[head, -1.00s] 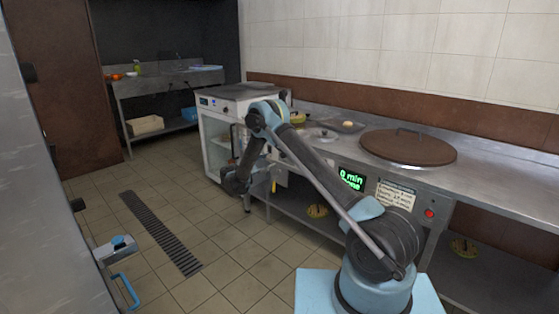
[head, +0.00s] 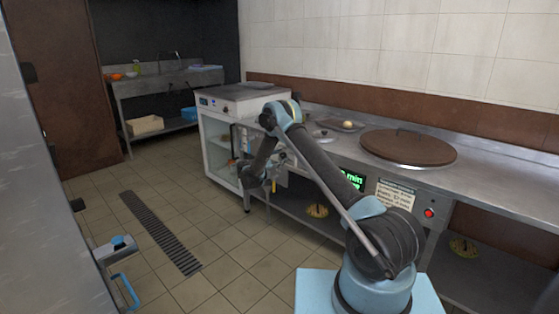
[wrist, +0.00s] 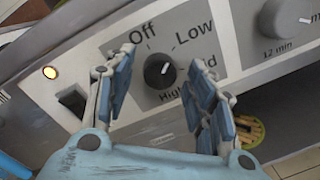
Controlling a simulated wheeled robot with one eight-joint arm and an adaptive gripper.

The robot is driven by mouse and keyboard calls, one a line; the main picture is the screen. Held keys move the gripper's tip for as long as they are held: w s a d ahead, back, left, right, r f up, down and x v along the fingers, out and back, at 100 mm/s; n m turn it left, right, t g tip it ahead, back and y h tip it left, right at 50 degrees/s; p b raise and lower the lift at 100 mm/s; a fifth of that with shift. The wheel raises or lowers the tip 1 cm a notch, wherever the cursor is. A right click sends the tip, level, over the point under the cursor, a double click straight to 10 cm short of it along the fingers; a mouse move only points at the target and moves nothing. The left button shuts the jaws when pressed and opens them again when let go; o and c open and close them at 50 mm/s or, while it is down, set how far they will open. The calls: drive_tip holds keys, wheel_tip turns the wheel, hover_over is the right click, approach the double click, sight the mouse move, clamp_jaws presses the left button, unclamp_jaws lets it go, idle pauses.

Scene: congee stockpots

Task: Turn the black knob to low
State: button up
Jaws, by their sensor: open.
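The black knob (wrist: 159,71) sits on a grey dial plate in the wrist view. "Off" is printed at its upper left, "Low" at its upper right and "High" below; another label at the right is partly covered by a finger. A short white mark shows on the right part of the knob's face; I cannot tell exactly which label it points at. My gripper (wrist: 158,66) is open, its blue-padded fingers on either side of the knob, with gaps visible. In the head view my gripper (head: 256,172) is near the counter front, and the knob is hidden there.
A lit yellow lamp (wrist: 50,72) and a black switch (wrist: 73,101) are at the left of the panel. A brown-lidded pot (head: 408,147) is set in the counter.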

drive_tip(key=c, duration=1.1)
drive_tip(key=shift+m, duration=1.1)
drive_tip(key=o, duration=1.1)
drive_tip(key=shift+s, duration=0.1)
drive_tip(key=v, duration=1.2)
